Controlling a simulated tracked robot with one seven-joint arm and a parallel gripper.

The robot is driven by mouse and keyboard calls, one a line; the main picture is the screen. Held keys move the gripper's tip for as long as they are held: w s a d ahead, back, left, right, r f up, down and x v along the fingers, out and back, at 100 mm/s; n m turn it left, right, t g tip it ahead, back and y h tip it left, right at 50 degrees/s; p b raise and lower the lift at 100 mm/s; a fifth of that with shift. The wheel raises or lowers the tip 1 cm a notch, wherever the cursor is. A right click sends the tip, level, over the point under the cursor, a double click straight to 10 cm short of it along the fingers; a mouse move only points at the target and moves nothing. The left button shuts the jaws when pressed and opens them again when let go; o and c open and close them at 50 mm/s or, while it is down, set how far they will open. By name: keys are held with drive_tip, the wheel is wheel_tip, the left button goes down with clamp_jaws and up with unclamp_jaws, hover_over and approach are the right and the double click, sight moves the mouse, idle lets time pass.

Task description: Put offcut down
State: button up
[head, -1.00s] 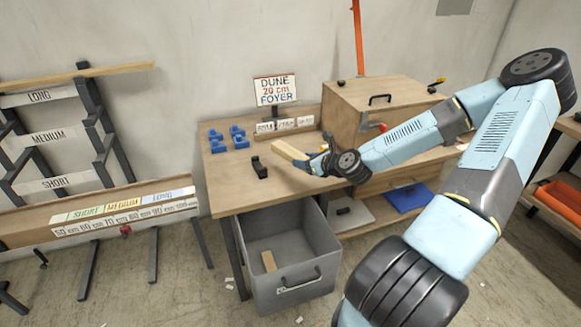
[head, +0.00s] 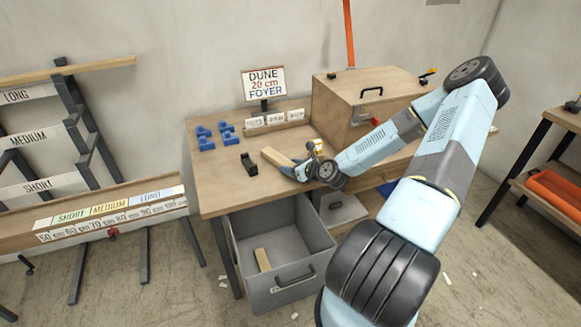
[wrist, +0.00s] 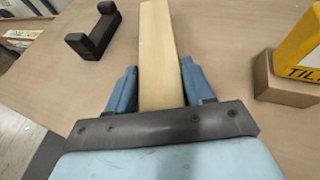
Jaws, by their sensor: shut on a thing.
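The offcut (wrist: 158,45) is a short pale wooden piece. In the wrist view my gripper (wrist: 158,85) has its blue fingers on both sides of it, shut on it, and the offcut points away from the wrist. In the head view the offcut (head: 277,158) is over the workbench top (head: 220,182), with my gripper (head: 298,168) at its right end. I cannot tell whether the offcut touches the bench. A grey bin (head: 300,270) stands below the bench front with another pale wood piece (head: 262,259) inside it.
A black bracket (head: 248,163) lies left of the offcut; it also shows in the wrist view (wrist: 94,34). Several blue blocks (head: 215,135) sit at the back left. A yellow-marked block (wrist: 285,75) is to the right. A wooden cabinet (head: 350,105) stands behind my gripper.

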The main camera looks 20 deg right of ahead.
drive_tip(key=shift+a, duration=0.2)
drive_tip(key=o, duration=1.1)
